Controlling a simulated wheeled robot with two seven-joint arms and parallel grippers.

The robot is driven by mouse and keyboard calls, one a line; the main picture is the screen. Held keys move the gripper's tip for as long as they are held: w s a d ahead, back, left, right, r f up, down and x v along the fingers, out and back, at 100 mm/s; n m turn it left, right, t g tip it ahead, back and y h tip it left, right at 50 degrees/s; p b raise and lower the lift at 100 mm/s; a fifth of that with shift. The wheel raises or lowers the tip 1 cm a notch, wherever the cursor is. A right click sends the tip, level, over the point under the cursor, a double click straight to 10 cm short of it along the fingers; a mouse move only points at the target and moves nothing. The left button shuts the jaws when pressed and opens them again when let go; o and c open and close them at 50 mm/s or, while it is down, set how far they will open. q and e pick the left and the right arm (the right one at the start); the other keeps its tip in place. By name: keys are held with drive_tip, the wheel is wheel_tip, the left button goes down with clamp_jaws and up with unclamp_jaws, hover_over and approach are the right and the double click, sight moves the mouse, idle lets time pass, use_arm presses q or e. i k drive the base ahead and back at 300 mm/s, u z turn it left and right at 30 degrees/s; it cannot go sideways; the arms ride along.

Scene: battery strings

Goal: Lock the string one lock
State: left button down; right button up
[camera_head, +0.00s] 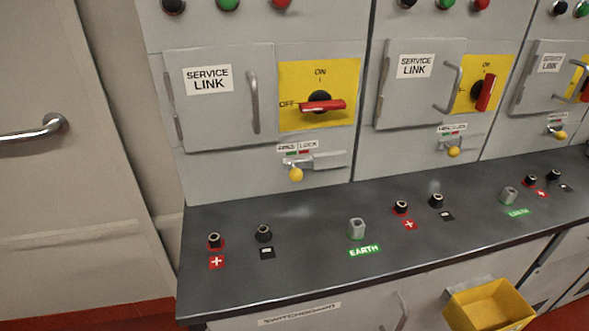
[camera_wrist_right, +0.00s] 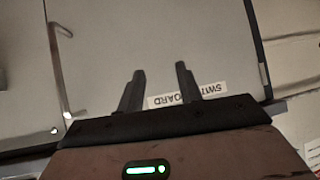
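The string one lock (camera_head: 315,162) is a small metal bolt on the leftmost panel, under a FREE/LOCK label (camera_head: 297,147). Its yellow knob (camera_head: 296,175) hangs down at the bolt's left end. Above it, the red switch handle (camera_head: 323,106) lies level on a yellow plate, beside the OFF mark. My right gripper (camera_wrist_right: 160,80) shows only in the right wrist view. Its two dark fingers are apart with nothing between them, in front of a grey cabinet front with an upside-down SWITCHBOARD label (camera_wrist_right: 188,97). My left gripper is in neither view.
A black counter (camera_head: 310,215) with sockets and an EARTH post (camera_head: 357,229) juts out below the panels. A SERVICE LINK door (camera_head: 218,97) is shut left of the switch. An open yellow bin (camera_head: 490,304) sits low at right. The second panel's red handle (camera_head: 486,92) stands upright.

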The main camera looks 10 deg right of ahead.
sight(296, 175)
drive_tip(key=z, duration=0.7)
drive_tip(key=k, duration=0.7)
drive_tip(key=u, duration=0.9)
drive_tip(key=i, duration=0.45)
drive_tip(key=z, duration=0.05)
